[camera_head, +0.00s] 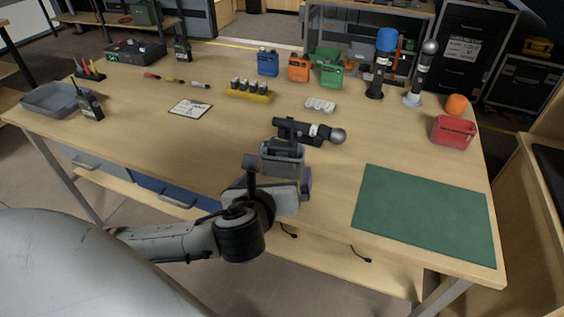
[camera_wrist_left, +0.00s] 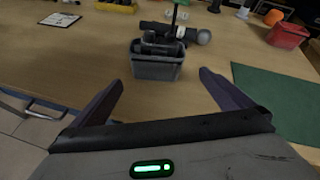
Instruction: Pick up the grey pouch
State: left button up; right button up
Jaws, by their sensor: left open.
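The grey pouch (camera_head: 281,163) is a small grey open-topped container standing on the table near the front edge. It also shows in the left wrist view (camera_wrist_left: 156,68), just beyond the fingertips, with dark items sticking out of its top. My left gripper (camera_head: 278,182) is open and points at the pouch from the near side. In the left wrist view the two fingers (camera_wrist_left: 160,88) are spread wide, nothing shows gripped, and the pouch lies between their lines. In the head view the gripper hides the pouch's lower part. My right gripper is in neither view.
A dark microphone (camera_head: 312,131) with a grey ball head lies right behind the pouch. A green mat (camera_head: 425,215) lies to the right, a red bin (camera_head: 453,133) beyond it. A yellow battery holder (camera_head: 250,96) stands behind. The table left of the gripper is clear.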

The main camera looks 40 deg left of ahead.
aim_at(281, 152)
pick_arm(q)
jog(key=w+a+m, duration=0.1)
jog(key=w+a, duration=0.1)
jog(key=w, duration=0.1)
jog(key=w+m, duration=0.1)
jog(key=w, duration=0.1)
jog(key=shift+a+r+m+t, duration=0.2)
jog(key=shift+a+m+t, duration=0.1)
jog(key=shift+a+t, duration=0.1)
jog(key=shift+b+x, duration=0.3)
jog(key=shift+x, duration=2.8)
jog(key=shift+a+r, duration=0.15)
jog(key=c, duration=0.8)
